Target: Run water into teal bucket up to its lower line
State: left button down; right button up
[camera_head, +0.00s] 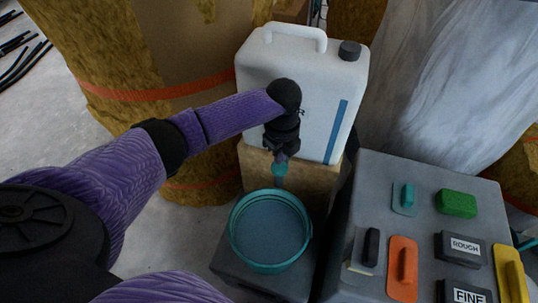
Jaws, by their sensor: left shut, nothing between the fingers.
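A teal bucket (237,241) stands upright on a dark grey block below a white water container (258,75). The container has a white handle, a black cap and a blue strip on its front. A teal tap (280,170) at its lower front hangs above the bucket's far rim. My left gripper (281,154) is shut and empty, right at the tap and partly covering it. I cannot tell whether it touches the tap or whether water runs. The bucket's inside looks grey-blue; I cannot make out its lines or a water level. My right gripper is not in view.
The container rests on a tan block (259,174). A grey case (387,176) at the right carries a green block (456,203), an orange float (402,267) and blocks marked ROUGH and FINE. Large yellow-brown rolls stand behind at left, plastic sheeting at right.

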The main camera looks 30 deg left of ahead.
aim_at(279, 166)
pick_arm(q)
jog(key=shift+f, duration=0.2)
jog(key=shift+f+b, duration=0.55)
jog(key=shift+f, duration=0.2)
jog(key=shift+f+b, duration=0.3)
jog(key=shift+f, duration=0.45)
dwell(0.5)
dwell(0.7)
dwell(5.1)
